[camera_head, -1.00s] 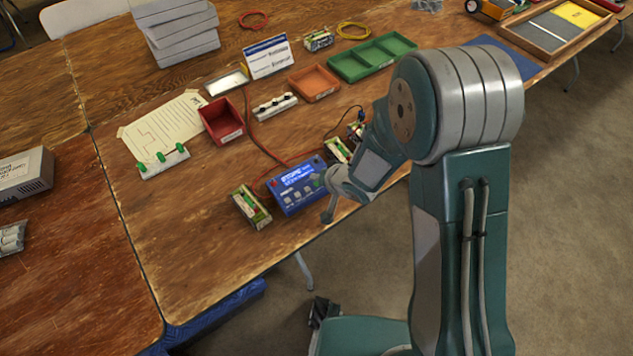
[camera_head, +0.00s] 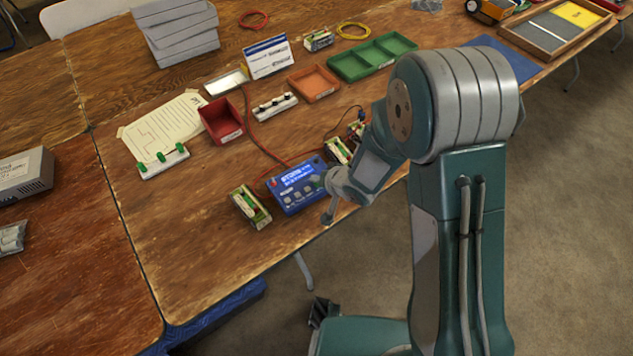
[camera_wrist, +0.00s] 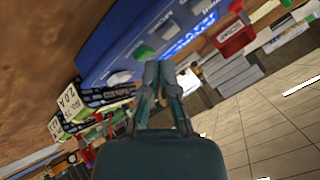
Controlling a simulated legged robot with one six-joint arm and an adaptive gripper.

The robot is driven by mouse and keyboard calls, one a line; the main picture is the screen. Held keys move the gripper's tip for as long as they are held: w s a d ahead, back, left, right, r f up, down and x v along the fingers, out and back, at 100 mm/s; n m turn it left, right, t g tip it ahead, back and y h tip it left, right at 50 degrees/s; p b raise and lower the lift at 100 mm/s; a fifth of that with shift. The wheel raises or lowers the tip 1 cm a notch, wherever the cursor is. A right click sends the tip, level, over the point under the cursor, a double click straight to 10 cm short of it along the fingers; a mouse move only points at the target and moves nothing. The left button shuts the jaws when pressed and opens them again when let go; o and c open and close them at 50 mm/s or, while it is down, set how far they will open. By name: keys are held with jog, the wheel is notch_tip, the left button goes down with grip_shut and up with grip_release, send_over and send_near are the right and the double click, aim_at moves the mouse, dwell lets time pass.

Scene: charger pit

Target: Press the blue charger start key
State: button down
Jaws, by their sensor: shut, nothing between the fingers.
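The blue charger (camera_head: 298,186) sits near the table's front edge with a lit blue screen and several grey keys on its face. In the wrist view the charger (camera_wrist: 125,32) fills the upper middle, with a green key (camera_wrist: 143,52) and grey keys beside it. My gripper (camera_head: 327,218) is at the charger's right front side, near the table edge. In the wrist view my gripper's fingers (camera_wrist: 158,68) are together and empty, with the tips close to the charger's face by the green key. I cannot tell whether they touch it. No blue key can be made out.
Battery packs in holders stand left (camera_head: 249,206) and right (camera_head: 339,151) of the charger. A red bin (camera_head: 222,121), an orange tray (camera_head: 314,83) and a green tray (camera_head: 371,59) lie farther back. Red wires run behind the charger. Bare tabletop lies at the left front.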

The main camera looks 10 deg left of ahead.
jog(key=shift+f, duration=0.4)
dwell(0.7)
jog(key=shift+r, duration=0.8)
jog(key=shift+r, duration=2.5)
